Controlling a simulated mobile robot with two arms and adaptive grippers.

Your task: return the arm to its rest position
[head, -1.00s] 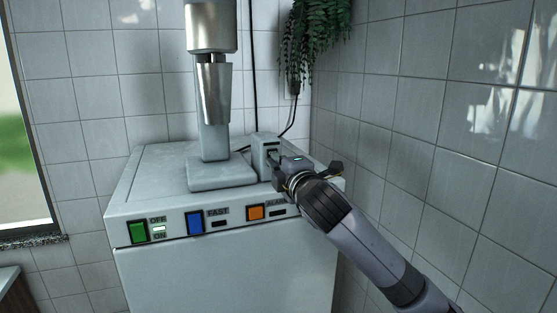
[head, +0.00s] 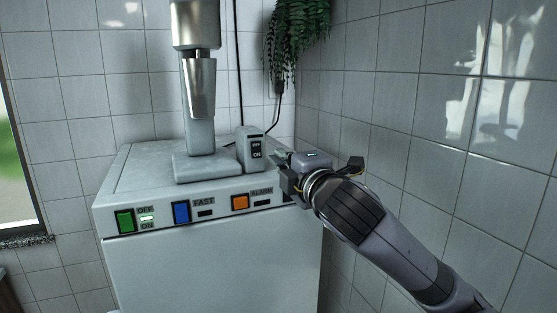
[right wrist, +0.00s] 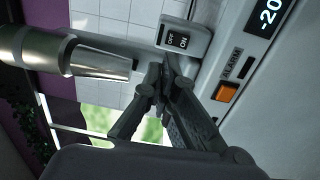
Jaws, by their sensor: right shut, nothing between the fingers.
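My right arm comes in from the lower right of the head view. Its gripper (head: 284,160) is just right of the small grey switch box (head: 251,150) on the white machine, apart from it in the picture. In the right wrist view the right gripper's fingers (right wrist: 162,75) are closed together with nothing between them. The switch box shows there too (right wrist: 181,38), with its dark rocker and OFF and ON labels. My left gripper is not in view.
The white machine (head: 205,262) carries green, blue and orange buttons, and the OFF/ON indicator is lit. A metal mixer (head: 200,85) stands on top. A fern (head: 305,30) hangs behind. Tiled walls close off the back and right (head: 440,150).

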